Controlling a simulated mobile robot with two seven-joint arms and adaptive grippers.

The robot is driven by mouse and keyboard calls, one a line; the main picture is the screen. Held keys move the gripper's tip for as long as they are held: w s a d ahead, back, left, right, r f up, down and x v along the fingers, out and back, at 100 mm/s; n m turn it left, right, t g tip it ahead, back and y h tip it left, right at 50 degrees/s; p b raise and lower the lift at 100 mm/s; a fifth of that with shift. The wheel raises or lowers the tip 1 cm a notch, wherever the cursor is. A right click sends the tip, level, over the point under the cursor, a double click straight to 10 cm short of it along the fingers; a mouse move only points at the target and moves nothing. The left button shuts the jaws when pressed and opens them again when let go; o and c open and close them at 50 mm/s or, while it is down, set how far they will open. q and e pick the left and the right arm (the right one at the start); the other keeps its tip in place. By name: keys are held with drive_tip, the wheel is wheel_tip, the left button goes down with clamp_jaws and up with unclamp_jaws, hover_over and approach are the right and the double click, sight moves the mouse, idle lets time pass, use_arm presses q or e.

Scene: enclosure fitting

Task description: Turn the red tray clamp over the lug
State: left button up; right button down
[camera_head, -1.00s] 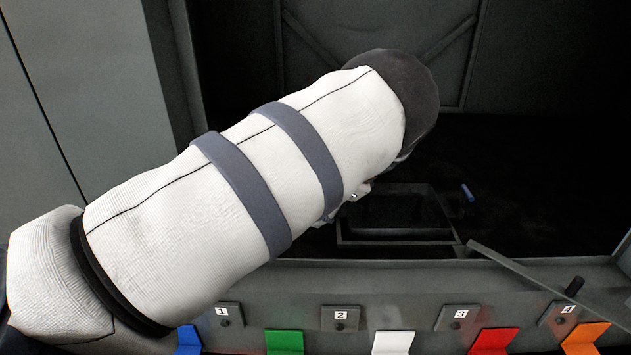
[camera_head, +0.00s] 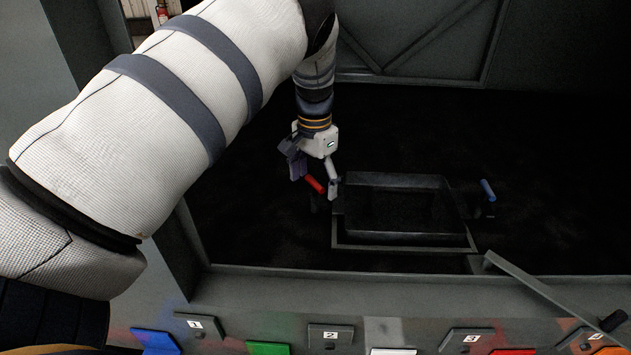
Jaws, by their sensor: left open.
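The red tray clamp (camera_head: 315,185) shows as a short red handle at the left side of the dark tray (camera_head: 448,205) inside the enclosure. My left gripper (camera_head: 316,190) is open, with its fingers pointing down on both sides of the red handle. Whether they touch it I cannot tell. The lug by the red clamp is too dark and too covered to make out. A blue clamp handle (camera_head: 488,190) stands at the tray's right side. My right gripper is not in view.
A front sill (camera_head: 400,288) runs below the opening, with numbered plates and coloured tabs, such as the green tab (camera_head: 268,349). A grey bar (camera_head: 540,288) slants across the right front. The dark floor right of the tray looks clear.

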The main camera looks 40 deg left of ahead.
use_arm(q)
drive_tip(key=shift+f, duration=0.5)
drive_tip(key=c, duration=1)
drive_tip(key=shift+n, duration=0.3)
drive_tip(key=n, duration=0.4)
drive_tip(key=shift+d+n, duration=0.1)
drive_tip(key=shift+n, duration=0.2)
drive_tip(key=n, duration=0.5)
